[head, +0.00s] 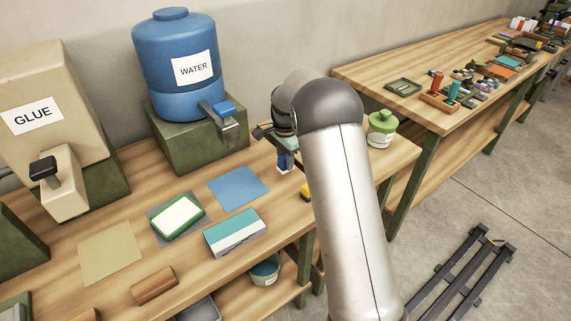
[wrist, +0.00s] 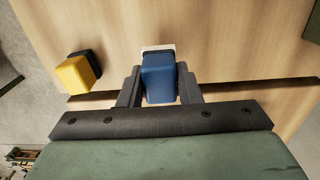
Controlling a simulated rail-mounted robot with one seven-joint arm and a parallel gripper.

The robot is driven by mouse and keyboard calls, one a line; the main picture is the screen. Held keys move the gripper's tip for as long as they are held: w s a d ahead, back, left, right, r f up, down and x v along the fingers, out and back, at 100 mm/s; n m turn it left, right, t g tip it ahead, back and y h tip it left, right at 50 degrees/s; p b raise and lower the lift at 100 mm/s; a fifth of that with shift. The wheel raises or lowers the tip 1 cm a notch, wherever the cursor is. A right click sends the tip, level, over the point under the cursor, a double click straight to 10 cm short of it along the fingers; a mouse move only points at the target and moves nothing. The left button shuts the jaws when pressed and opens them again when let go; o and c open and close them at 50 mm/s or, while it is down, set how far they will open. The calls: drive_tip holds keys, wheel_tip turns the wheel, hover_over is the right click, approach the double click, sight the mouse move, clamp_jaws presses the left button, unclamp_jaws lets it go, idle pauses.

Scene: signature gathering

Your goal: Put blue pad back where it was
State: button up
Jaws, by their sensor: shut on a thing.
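My gripper (wrist: 158,85) is shut on a blue block with a white end, which I take to be the blue pad (wrist: 158,78). In the head view the pad (head: 285,161) is upright under my gripper (head: 284,142), white end down, close to the wooden bench. I cannot tell whether it touches the bench. A flat blue square (head: 238,188) lies bare on the bench to its left. A yellow block with a black end (wrist: 78,72) lies near the bench edge, left of my gripper in the wrist view; my arm partly hides it in the head view.
A green-rimmed pad (head: 178,220) lies on a grey square, beside a teal-and-white box (head: 235,233) and a bare tan square (head: 110,252). The blue water tank (head: 177,65) and its tap (head: 220,121) stand behind. A green-lidded jar (head: 381,129) stands right of my arm.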

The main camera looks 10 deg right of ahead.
drive_tip(key=shift+w+f, duration=0.1)
drive_tip(key=shift+f, duration=1.55)
drive_tip(key=shift+f, duration=0.2)
drive_tip(key=o, duration=0.9)
drive_tip(key=shift+r, duration=0.1)
